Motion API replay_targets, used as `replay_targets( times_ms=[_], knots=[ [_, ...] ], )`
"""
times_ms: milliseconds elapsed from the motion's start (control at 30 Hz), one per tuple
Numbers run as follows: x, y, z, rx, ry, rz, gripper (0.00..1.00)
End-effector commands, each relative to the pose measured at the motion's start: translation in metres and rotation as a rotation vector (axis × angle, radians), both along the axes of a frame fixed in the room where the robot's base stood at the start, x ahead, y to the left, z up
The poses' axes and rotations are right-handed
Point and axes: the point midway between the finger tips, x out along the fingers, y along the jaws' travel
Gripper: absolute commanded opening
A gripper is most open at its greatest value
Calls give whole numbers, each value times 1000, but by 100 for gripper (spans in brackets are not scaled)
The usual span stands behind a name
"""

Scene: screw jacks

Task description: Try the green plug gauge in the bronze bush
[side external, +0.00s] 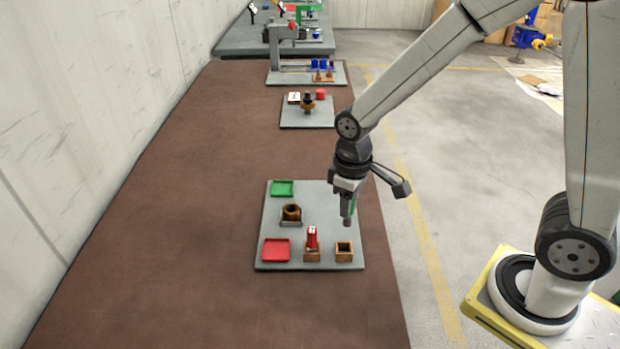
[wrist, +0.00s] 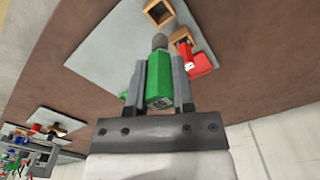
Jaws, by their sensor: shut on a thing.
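The green plug gauge (wrist: 158,88) has a grey cylindrical end and sits between the fingers of my gripper (wrist: 163,75). My gripper (side external: 348,206) is shut on it and holds it above the right part of the grey board (side external: 318,198), grey end downward. The bronze bush (side external: 291,212) stands upright on a small grey holder left of my gripper, with its dark bore facing up. I cannot make out the bush in the wrist view.
A red gauge (side external: 312,238) stands in a wooden block, beside an empty wooden block (side external: 344,251). A green tray (side external: 283,188) and a red tray (side external: 276,250) lie on the board's left side. Another board (side external: 307,118) with small parts is farther back. The brown bench left of the boards is clear.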

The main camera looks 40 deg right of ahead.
Motion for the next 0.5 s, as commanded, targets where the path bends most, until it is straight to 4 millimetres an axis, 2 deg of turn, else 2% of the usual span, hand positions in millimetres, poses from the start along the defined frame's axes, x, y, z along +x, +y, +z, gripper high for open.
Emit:
replay_targets(
  times_ms=[500],
  knots=[
    [7, 0, 0, 0, -1, 0, 0]
  ],
)
